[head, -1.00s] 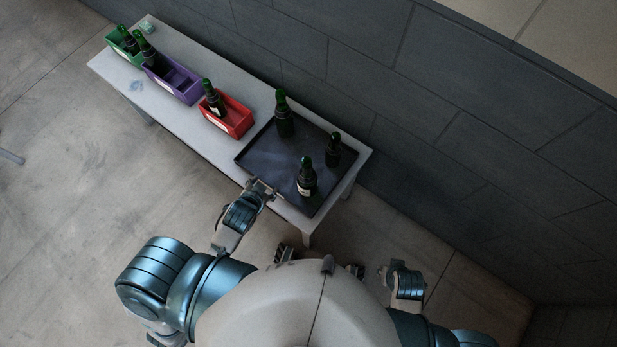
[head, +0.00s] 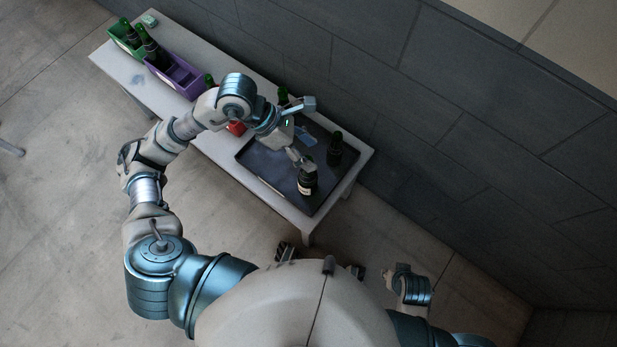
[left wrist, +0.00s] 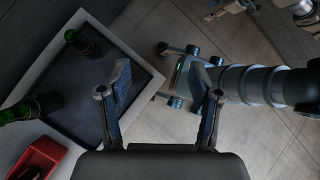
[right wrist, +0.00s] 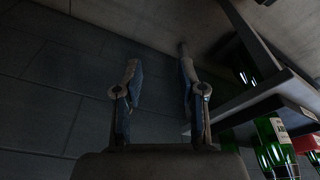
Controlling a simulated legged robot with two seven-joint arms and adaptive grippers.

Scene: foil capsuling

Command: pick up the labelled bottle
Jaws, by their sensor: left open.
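The labelled bottle (head: 307,184), dark with a pale label, stands on the near right part of the dark tray (head: 262,170) in the head view. My left gripper (head: 302,163) is open, right at the bottle's top; whether it touches the bottle cannot be told. In the left wrist view the left fingers (left wrist: 159,72) are apart with nothing clearly between them. My right gripper (right wrist: 158,80) is open and empty in the right wrist view. That view also shows a bottle with a white label (right wrist: 276,140) at lower right.
A second bottle (head: 335,149) stands on the tray and another (head: 283,95) is partly hidden by my left arm. The red bin (head: 237,128) is mostly covered. Purple (head: 184,79) and green (head: 119,42) bins sit at the table's far left. A dark wall runs behind the table.

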